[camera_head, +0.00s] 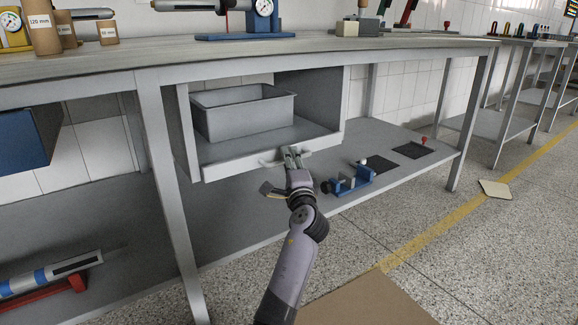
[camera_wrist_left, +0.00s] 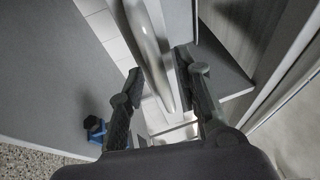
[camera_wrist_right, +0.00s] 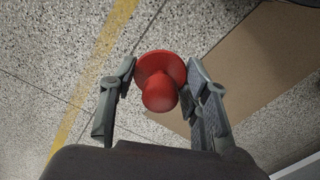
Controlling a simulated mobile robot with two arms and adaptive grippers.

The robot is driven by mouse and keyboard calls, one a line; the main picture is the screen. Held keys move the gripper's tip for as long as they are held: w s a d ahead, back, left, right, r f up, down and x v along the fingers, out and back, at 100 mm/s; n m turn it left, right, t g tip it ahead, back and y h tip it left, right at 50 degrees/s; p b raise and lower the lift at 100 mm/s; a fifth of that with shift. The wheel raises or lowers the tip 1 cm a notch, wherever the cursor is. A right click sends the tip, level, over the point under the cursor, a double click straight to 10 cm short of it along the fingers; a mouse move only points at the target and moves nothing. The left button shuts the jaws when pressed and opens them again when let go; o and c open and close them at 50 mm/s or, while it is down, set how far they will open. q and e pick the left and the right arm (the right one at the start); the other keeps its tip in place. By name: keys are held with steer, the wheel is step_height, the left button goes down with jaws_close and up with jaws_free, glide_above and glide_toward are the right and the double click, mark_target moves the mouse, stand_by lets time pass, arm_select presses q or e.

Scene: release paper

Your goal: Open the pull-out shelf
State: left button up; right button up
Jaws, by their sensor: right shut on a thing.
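The pull-out shelf (camera_head: 225,164) is a grey box-like unit under the workbench top. A pale handle (camera_head: 271,162) is on its front edge; in the left wrist view the handle (camera_wrist_left: 151,50) is a smooth light bar. My left gripper (camera_head: 291,152) is at this handle. Its fingers (camera_wrist_left: 157,68) are spread on either side of the bar, the right one close to it; I cannot tell if it touches. My right gripper (camera_wrist_right: 159,76) shows only in its wrist view, shut on a red knob-shaped object (camera_wrist_right: 160,92) above the floor.
A grey bin (camera_head: 243,117) sits in the shelf. A blue fixture (camera_head: 349,182) and dark pads (camera_head: 413,150) are on the lower board to the right. A bench leg (camera_head: 170,190) stands left of the shelf. The floor in front is open.

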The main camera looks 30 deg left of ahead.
arm_select(q)
steer(key=shift+w+a+r, duration=0.1)
steer(key=shift+w+a, duration=0.1)
steer(key=shift+c, duration=0.5)
jaws_close()
stand_by(0.4)
